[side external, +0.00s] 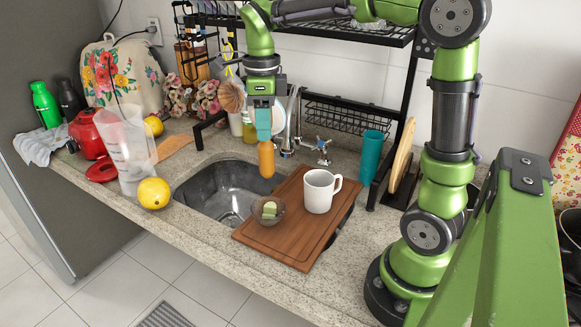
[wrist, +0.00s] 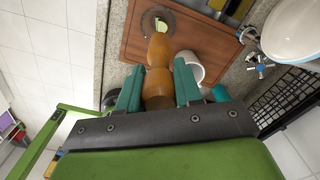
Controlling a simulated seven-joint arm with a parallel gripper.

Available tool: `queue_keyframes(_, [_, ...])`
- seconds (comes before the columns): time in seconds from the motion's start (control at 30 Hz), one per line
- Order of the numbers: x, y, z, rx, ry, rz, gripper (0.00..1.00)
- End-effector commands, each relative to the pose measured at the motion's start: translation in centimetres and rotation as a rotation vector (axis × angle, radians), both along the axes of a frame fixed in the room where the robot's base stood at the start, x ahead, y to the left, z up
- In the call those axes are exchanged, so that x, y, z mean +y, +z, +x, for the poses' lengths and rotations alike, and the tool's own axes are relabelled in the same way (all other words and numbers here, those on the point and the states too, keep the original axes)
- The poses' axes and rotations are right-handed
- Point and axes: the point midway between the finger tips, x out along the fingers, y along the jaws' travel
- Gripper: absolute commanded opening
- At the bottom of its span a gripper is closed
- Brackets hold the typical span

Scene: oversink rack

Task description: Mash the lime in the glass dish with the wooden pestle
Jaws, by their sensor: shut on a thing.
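The wooden pestle (side external: 266,160) is orange-brown and hangs upright from my gripper (side external: 263,130), whose teal fingers are shut on its upper part. In the wrist view the pestle (wrist: 158,52) lies between the fingers (wrist: 158,88), its end pointing toward the dish. The small glass dish (side external: 282,216) stands on the brown wooden board, holding the pale green lime (side external: 269,209). The pestle is above the sink side of the board, higher than the dish and apart from it. The wrist view shows the dish (wrist: 145,22) and the lime (wrist: 162,25), partly hidden by the pestle.
A white mug (side external: 319,191) stands on the board (side external: 290,249), right of the dish. The sink (side external: 205,186) opens to the left. A black rack (side external: 352,116) stands behind, with a teal cup (side external: 371,157) near its right leg. A lemon (side external: 153,193) lies farther left.

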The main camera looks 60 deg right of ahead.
Motion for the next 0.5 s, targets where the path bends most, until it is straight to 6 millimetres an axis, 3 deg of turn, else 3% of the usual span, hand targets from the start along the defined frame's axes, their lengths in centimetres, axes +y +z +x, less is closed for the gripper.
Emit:
queue_keyframes(0.23, [0.0, -0.3, 0.0, 0.0, 0.0, 0.001, 0.0])
queue_keyframes(0.5, [-0.6, -4.2, -0.2, -0.006, 0.0, 0.003, 0.0])
